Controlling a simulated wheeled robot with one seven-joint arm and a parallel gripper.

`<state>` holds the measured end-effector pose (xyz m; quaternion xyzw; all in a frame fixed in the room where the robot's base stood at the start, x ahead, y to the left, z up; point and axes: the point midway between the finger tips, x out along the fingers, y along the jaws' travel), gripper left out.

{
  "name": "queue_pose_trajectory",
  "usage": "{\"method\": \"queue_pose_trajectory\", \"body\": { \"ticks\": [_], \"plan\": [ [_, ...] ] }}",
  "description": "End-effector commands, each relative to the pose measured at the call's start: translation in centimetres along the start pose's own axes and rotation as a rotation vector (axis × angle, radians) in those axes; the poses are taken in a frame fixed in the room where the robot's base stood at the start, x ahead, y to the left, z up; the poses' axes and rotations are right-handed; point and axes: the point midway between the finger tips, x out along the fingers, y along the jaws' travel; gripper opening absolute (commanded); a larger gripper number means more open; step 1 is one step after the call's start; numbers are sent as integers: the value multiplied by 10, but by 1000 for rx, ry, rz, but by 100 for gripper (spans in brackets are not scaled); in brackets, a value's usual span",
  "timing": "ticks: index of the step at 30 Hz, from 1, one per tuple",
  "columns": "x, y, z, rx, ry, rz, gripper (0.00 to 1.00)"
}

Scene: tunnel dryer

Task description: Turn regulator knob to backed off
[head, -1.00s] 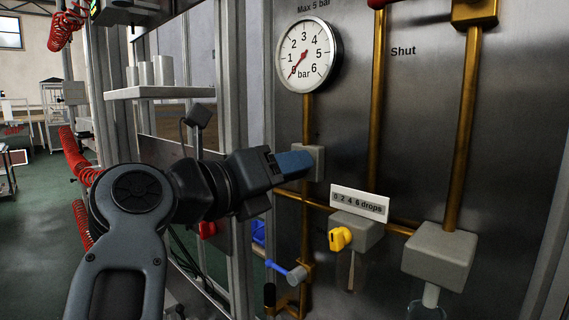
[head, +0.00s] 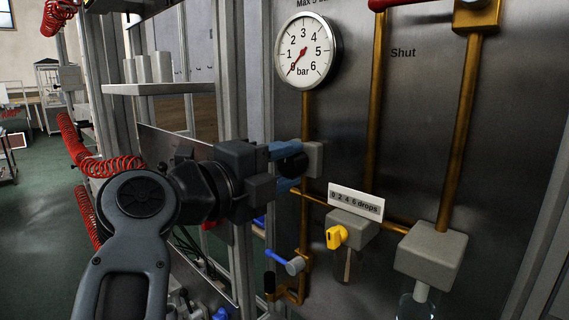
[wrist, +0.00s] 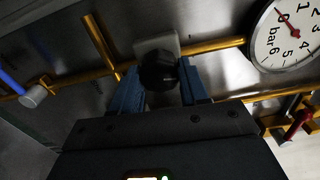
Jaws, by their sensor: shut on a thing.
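The black round regulator knob (head: 294,165) sticks out from a grey regulator block (head: 313,160) on the brass pipe below the gauge. My gripper (head: 286,167) has its two blue fingers on either side of the knob, one above and one below in the head view, and is shut on it. In the wrist view the knob (wrist: 158,70) sits between the fingers, in front of the block. The pressure gauge (head: 305,54) above has its red needle at the low end of the scale. Any mark on the knob is hidden or too dark to read.
A yellow knob (head: 336,237) on the drops feeder and a blue-handled valve (head: 288,261) lie below my gripper. Brass pipes (head: 457,130) run over the metal panel. A metal post stands left of the panel, close to my gripper.

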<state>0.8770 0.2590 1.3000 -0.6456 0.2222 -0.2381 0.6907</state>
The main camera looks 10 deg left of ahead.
Motion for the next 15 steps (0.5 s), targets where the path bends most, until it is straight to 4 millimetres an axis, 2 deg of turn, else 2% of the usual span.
{"method": "queue_pose_trajectory", "body": {
  "ticks": [6,15],
  "plan": [
    [-1,-1,2,-112,-6,-1,14],
    [-1,-1,2,-183,-6,-1,14]
  ]
}}
